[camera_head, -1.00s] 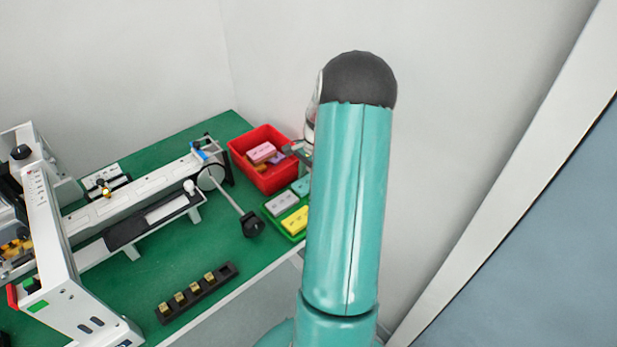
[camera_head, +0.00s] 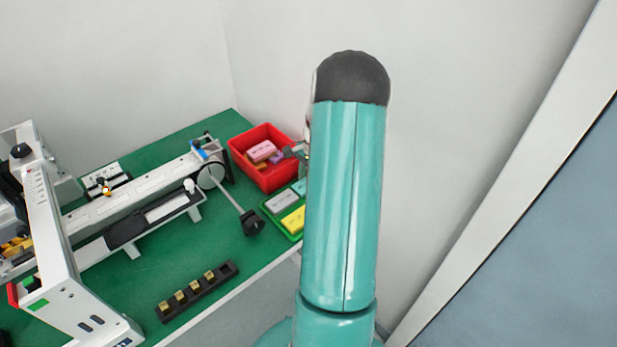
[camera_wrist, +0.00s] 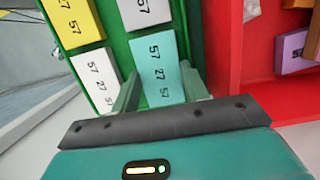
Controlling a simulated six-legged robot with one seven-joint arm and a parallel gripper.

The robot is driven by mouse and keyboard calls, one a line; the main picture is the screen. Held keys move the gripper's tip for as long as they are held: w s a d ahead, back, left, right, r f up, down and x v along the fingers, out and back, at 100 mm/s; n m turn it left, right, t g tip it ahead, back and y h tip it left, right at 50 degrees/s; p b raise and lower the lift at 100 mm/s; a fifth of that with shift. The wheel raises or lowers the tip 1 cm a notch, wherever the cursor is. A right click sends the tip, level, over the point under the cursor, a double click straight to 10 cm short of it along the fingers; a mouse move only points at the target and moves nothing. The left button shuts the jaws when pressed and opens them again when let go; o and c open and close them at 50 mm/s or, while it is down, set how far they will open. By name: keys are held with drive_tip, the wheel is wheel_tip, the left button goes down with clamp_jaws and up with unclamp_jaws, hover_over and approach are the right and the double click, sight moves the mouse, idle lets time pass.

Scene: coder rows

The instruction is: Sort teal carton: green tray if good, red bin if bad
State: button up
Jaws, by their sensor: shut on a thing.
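The teal carton (camera_wrist: 160,68) is between the two fingers of my gripper (camera_wrist: 160,88) in the wrist view, and the gripper is shut on it. It lies over the near right part of the green tray (camera_wrist: 118,45); I cannot tell whether it touches the tray floor. In the head view, a bit of teal (camera_head: 299,187) shows in the green tray (camera_head: 268,211) beside my arm. My arm hides most of the gripper there. The red bin (camera_wrist: 232,60) is right of the carton in the wrist view; the head view also shows this bin (camera_head: 244,166).
The tray also holds a yellow carton (camera_wrist: 74,22) and white cartons (camera_wrist: 143,10), (camera_wrist: 98,78), close beside the teal one. The bin holds pink (camera_head: 262,151) and other cartons. A machine with a rod and black knob (camera_head: 252,223) stands left of the tray.

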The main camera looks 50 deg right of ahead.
drive_tip(key=o, duration=0.8)
drive_tip(key=v, duration=1.3)
drive_tip(key=shift+r, duration=0.4)
drive_tip(key=shift+w, duration=0.1)
